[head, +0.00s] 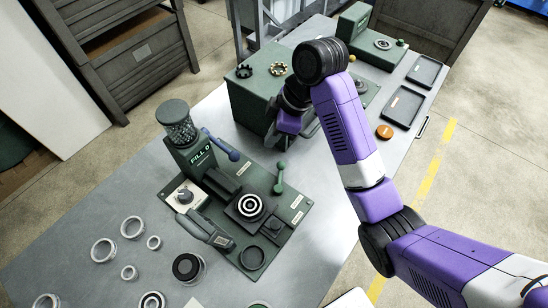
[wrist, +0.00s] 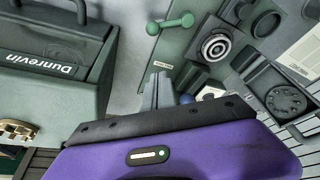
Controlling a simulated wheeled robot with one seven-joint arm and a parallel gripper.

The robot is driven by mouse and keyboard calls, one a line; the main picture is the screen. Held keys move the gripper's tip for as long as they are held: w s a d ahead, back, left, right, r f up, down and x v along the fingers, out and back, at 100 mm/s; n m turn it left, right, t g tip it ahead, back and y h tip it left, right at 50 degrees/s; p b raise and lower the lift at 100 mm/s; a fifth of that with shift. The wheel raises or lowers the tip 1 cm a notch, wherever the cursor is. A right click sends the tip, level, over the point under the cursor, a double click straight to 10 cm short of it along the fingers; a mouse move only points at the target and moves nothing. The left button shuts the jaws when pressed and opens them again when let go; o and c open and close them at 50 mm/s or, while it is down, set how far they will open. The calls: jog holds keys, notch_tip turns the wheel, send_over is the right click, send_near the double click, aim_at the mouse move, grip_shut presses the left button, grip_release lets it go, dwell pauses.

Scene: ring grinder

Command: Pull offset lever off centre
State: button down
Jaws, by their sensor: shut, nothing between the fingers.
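A green lever with ball ends (head: 280,178) stands at the right part of the green machine plate (head: 297,215); it also shows in the wrist view (wrist: 170,24). A blue-handled lever (head: 220,145) leans out beside the hopper. Which of them is the offset lever I cannot read from the small labels. My gripper (wrist: 157,88) is shut and empty, apart from the green lever, its pale fingers pointing toward the plate. In the head view my arm hides the fingertips. A small blue rounded part (wrist: 187,98) shows beside the fingers, partly hidden by my wrist.
A green box (head: 252,100) stands close beside my gripper, marked "Dunrevin" in the wrist view (wrist: 50,75). A hopper (head: 178,125), a dial block (head: 185,195) and a dark-handled tool (head: 205,230) crowd the plate. Loose rings (head: 132,227) lie at the left. Black trays (head: 403,107) lie at the right.

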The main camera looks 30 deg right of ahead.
aim_at(280, 177)
jog(key=b+x, duration=0.4)
jog(key=x, duration=0.5)
jog(key=shift+s+a+f+b, duration=0.1)
jog(key=shift+s+f+b, duration=0.1)
jog(key=shift+b, duration=0.1)
jog(key=d, duration=0.1)
jog(key=s+d+f+p, duration=0.1)
jog(key=shift+s+d, duration=0.15)
jog(key=shift+d, duration=0.1)
jog(key=shift+s+d+f, duration=0.15)
jog(key=shift+s+d, duration=0.1)
jog(key=shift+d, duration=0.1)
